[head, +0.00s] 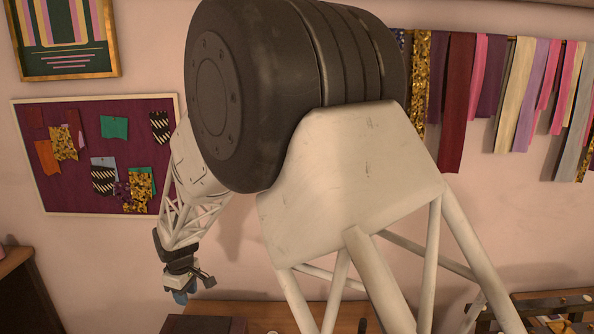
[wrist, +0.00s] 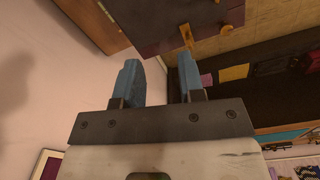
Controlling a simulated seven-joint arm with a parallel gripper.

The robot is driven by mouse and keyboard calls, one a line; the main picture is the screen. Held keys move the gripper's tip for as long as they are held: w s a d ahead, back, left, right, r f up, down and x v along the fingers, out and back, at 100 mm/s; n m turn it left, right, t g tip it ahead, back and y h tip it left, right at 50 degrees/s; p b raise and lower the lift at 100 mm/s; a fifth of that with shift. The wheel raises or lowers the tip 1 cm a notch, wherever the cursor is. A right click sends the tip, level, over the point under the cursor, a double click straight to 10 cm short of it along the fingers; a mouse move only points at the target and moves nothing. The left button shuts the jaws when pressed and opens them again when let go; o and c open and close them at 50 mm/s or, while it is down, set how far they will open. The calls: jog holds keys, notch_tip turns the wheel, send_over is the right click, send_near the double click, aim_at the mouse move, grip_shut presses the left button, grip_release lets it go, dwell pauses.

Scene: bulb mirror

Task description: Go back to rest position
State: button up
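My gripper (head: 181,296) hangs at the end of my raised white arm, at the lower left of the head view, in front of the pink wall. In the wrist view my gripper (wrist: 158,76) shows two blue fingers spread apart with nothing between them. It is above the level of the wooden tabletop (head: 267,314). My own large dark joint and white arm links hide much of the middle of the head view.
A dark purple box (head: 203,324) sits below my gripper; in the wrist view a dark box (wrist: 160,18) has a gold clasp. A pinboard (head: 75,190) with fabric scraps and hanging ribbons (head: 462,105) are on the wall. A rack (head: 550,312) stands lower right.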

jog(key=s+d+r+m, duration=0.25)
jog(key=d+r, duration=0.35)
jog(key=d, duration=0.4)
jog(key=s+d+r+m+t, duration=0.1)
jog(key=s+d+r+m, duration=0.15)
jog(key=d+r, duration=0.55)
jog(key=s+d+r+m, duration=0.2)
jog(key=s+d+r, duration=0.2)
jog(key=d, duration=0.8)
jog(key=s+d+r+m, duration=0.1)
jog(key=s+d+m, duration=0.3)
jog(key=s+d, duration=0.5)
jog(key=s+d+r+m+t, duration=0.1)
jog(key=s+d+m, duration=0.3)
jog(key=s+d, duration=0.6)
jog(key=s, duration=0.5)
jog(key=shift+d+r, duration=0.2)
jog(key=shift+d, duration=0.05)
